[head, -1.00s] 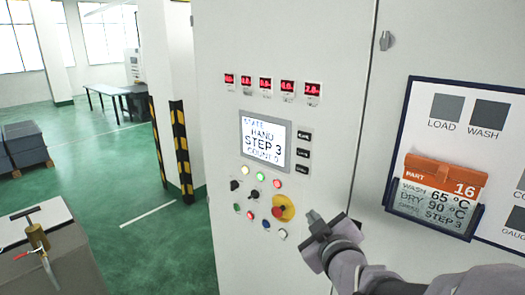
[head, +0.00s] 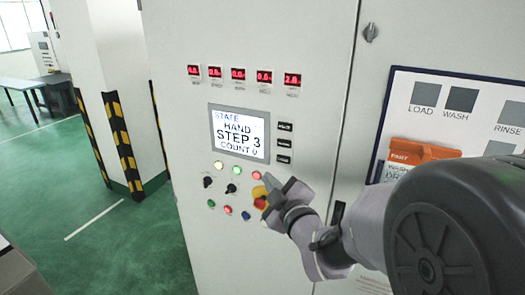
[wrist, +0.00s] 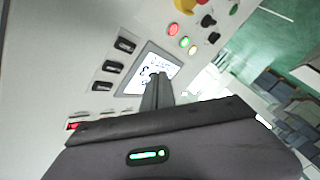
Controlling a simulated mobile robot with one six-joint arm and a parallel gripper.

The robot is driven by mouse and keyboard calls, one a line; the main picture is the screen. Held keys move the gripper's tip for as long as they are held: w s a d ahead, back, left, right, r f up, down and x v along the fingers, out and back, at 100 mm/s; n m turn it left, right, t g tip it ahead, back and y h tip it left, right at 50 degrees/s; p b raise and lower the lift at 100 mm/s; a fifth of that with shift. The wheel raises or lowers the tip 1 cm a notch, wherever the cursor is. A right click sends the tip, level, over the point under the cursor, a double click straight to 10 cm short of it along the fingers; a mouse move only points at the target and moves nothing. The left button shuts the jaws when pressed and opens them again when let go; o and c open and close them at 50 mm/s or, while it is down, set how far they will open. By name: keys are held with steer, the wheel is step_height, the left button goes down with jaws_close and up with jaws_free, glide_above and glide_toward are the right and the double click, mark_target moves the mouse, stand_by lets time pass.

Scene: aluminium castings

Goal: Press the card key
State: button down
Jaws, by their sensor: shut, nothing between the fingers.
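Three small black keys stand in a column to the right of the screen; the top key (head: 284,126), middle key (head: 284,143) and bottom key (head: 283,159) have labels too small to read, so I cannot tell which is the card key. The lit screen (head: 238,133) reads STATE HAND, STEP 3, COUNT 0. My gripper (head: 268,179) is shut and empty, its tips in front of the panel, below the keys in the picture. In the wrist view the fingertips (wrist: 155,80) overlap the screen, with the three keys (wrist: 114,67) to their left.
Round lamps and knobs and a yellow-ringed red button (head: 259,197) sit below the screen, partly behind my gripper. Red number displays (head: 238,74) run above it. A framed board (head: 446,98) with an orange card (head: 412,150) is at the right. Green floor is open at left.

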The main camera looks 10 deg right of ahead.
mark_target(277, 159)
steer(key=shift+w+d+p, duration=0.15)
steer(key=shift+w+d, duration=0.5)
steer(key=shift+w, duration=0.25)
steer(key=shift+w+d+p, duration=0.2)
steer(key=shift+w+d, duration=0.5)
steer(key=shift+w, duration=0.25)
steer(key=shift+w+d+p, duration=0.15)
steer(key=shift+w+d, duration=0.5)
steer(key=shift+w, duration=0.25)
steer(key=shift+w, duration=0.1)
steer(key=shift+w+d+b, duration=0.25)
steer(key=shift+b, duration=0.2)
steer(key=shift+w+d, duration=0.2)
steer(key=shift+w, duration=0.05)
steer(key=shift+b, duration=0.4)
steer(key=shift+s+a+b, duration=0.45)
steer(key=shift+s+b, duration=0.1)
steer(key=shift+s, duration=0.1)
